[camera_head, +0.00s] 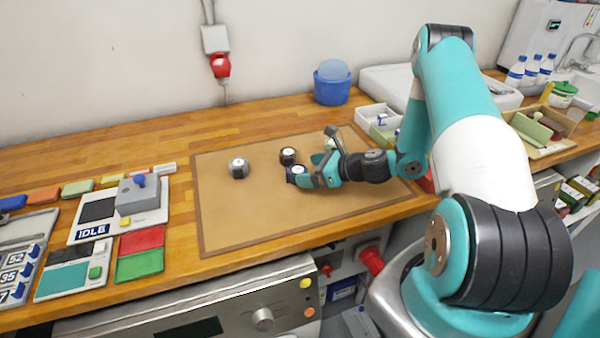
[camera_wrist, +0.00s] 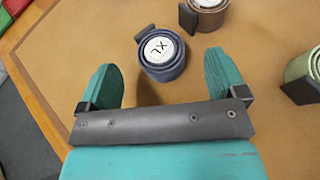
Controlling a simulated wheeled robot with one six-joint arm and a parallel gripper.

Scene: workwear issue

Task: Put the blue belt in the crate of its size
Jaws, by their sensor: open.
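The blue belt (camera_wrist: 166,68) is a dark blue roll with a white round label in the wrist view; the label reads XL, upside down. It also shows in the head view (camera_head: 292,178) on the brown mat, right at my gripper (camera_head: 306,179). In the wrist view my gripper (camera_wrist: 160,63) is open, with one teal finger to each side of the blue belt and the belt around the level of the fingertips. I cannot tell whether either finger touches it. No crate marked with a size is readable in these views.
A brown belt (camera_wrist: 208,14) and a green belt (camera_wrist: 300,70) lie close by; a grey belt (camera_head: 238,169) lies further left on the mat (camera_head: 250,215). A white bin (camera_head: 366,118) and a wooden tray (camera_head: 548,152) stand right. The mat's front left is clear.

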